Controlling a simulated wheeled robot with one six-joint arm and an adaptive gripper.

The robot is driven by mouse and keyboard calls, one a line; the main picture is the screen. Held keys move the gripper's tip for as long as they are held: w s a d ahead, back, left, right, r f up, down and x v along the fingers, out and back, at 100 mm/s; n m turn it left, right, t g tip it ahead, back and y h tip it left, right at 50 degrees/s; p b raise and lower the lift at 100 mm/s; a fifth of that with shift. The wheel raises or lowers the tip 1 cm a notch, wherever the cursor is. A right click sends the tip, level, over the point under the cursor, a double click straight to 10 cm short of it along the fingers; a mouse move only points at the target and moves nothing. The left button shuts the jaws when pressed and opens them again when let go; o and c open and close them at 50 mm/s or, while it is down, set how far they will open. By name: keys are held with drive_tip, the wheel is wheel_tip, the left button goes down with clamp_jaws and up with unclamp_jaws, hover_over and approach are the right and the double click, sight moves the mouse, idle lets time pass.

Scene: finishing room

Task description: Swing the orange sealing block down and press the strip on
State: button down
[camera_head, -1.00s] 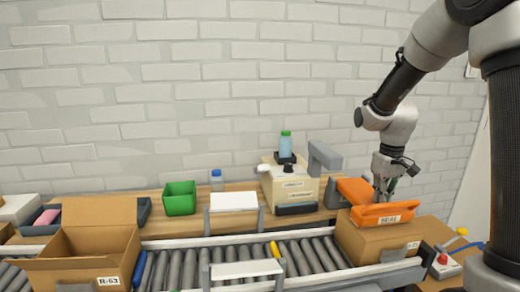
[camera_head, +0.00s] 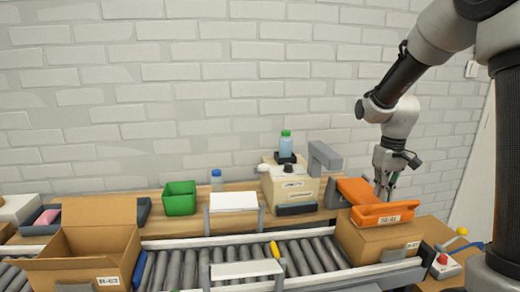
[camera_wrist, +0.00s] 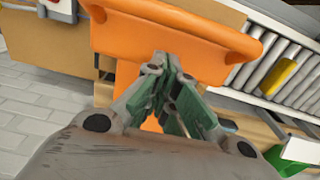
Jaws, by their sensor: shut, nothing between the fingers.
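The orange sealing block (camera_head: 384,213) lies lowered across the top of the closed carton (camera_head: 362,243) at the right end of the conveyor. Its orange arm (camera_head: 354,189) runs back toward the bench. In the wrist view the block (camera_wrist: 120,35) fills the top centre. My gripper (camera_head: 384,196) is shut and empty, pointing down just behind the block's front bar; its fingertips (camera_wrist: 165,62) show against the orange. I cannot tell whether they touch it. The strip cannot be made out under the block.
An open carton (camera_head: 90,250) stands at the left on the roller conveyor (camera_head: 305,256). A cream machine (camera_head: 290,188) with a bottle stands behind the rollers. A green bin (camera_head: 180,200) is farther left. A control box with a red button (camera_head: 443,260) is right of the closed carton.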

drive_tip(key=shift+r, duration=2.5)
drive_tip(key=shift+s+f, duration=0.25)
drive_tip(key=shift+s, duration=0.05)
drive_tip(key=shift+m, duration=0.6)
drive_tip(key=s, duration=0.5)
drive_tip(key=shift+s+d, duration=0.1)
drive_tip(key=shift+s, duration=0.05)
drive_tip(key=s+r+t, duration=0.2)
drive_tip(key=s+r, duration=0.1)
drive_tip(key=s, duration=0.6)
drive_tip(key=s+r+m+t, duration=0.1)
drive_tip(key=s+r, duration=0.3)
drive_tip(key=s, duration=0.4)
drive_tip(key=shift+s+d+r+t, duration=0.25)
drive_tip(key=shift+s+d+t, duration=0.1)
drive_tip(key=shift+t, duration=0.35)
